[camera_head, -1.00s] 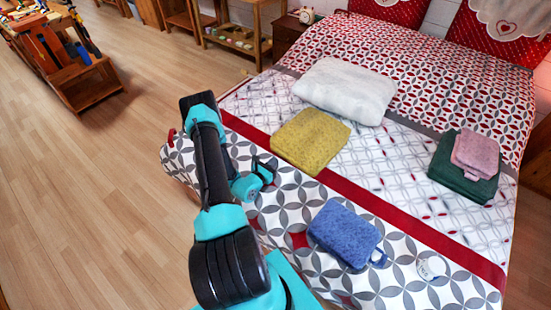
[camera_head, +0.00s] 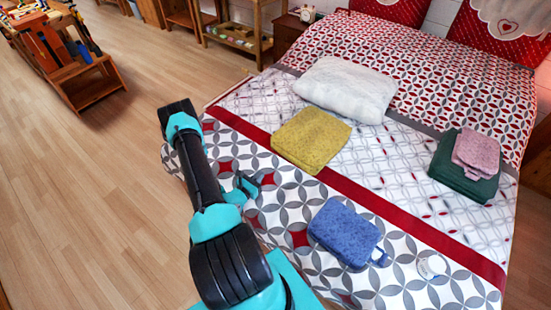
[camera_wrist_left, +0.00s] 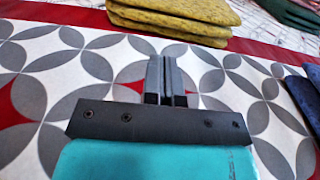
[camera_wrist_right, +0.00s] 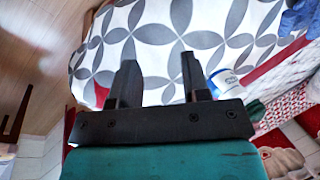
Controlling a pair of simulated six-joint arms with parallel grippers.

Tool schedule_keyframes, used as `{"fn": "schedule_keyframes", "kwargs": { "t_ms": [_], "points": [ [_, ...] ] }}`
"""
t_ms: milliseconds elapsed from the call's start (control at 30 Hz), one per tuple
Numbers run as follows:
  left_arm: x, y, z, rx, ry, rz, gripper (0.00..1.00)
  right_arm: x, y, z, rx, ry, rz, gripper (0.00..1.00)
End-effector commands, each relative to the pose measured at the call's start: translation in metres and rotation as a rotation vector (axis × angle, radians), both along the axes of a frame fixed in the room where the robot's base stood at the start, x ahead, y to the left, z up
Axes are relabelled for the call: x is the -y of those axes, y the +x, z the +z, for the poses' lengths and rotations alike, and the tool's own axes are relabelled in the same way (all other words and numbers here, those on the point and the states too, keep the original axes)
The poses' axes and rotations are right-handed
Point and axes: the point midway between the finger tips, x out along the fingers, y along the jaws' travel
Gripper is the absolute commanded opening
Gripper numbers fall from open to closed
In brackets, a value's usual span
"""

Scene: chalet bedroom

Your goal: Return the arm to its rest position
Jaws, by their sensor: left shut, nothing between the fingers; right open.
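My left gripper (camera_head: 247,184) is over the near left part of the bed in the head view, below the folded yellow towel (camera_head: 311,138). In the left wrist view its two fingers (camera_wrist_left: 166,78) are pressed together with nothing between them, above the patterned cover. My right gripper (camera_wrist_right: 158,85) shows only in the right wrist view. Its fingers stand apart and empty, with the patterned bed cover beyond them. The right arm is not seen in the head view.
The bed holds a folded blue towel (camera_head: 346,232), a white pillow-like bundle (camera_head: 346,88), a green towel (camera_head: 463,170) with a pink one (camera_head: 476,152) on top, and a small white round item (camera_head: 431,266). A wooden rack (camera_head: 88,82) stands far left. Open floor (camera_head: 90,190) lies left.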

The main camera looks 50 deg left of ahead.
Motion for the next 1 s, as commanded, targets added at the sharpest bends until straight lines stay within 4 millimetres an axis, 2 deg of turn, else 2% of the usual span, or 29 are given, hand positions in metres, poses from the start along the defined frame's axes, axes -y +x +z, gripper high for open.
{"fn": "schedule_keyframes", "kwargs": {
  "t_ms": [267,800,1000],
  "points": [
    [-0.005,0.017,0.000,0.000,0.003,-0.003,0.00,0.000,0.000,0.000,0.000,0.000,0.000,0.43],
    [-0.027,0.095,0.000,0.001,0.003,-0.002,0.00,0.000,0.000,0.000,0.000,0.000,0.000,0.43],
    [-0.039,0.113,0.000,0.001,0.001,0.009,0.00,0.000,0.000,0.000,0.000,0.000,0.000,0.43]
  ]
}}
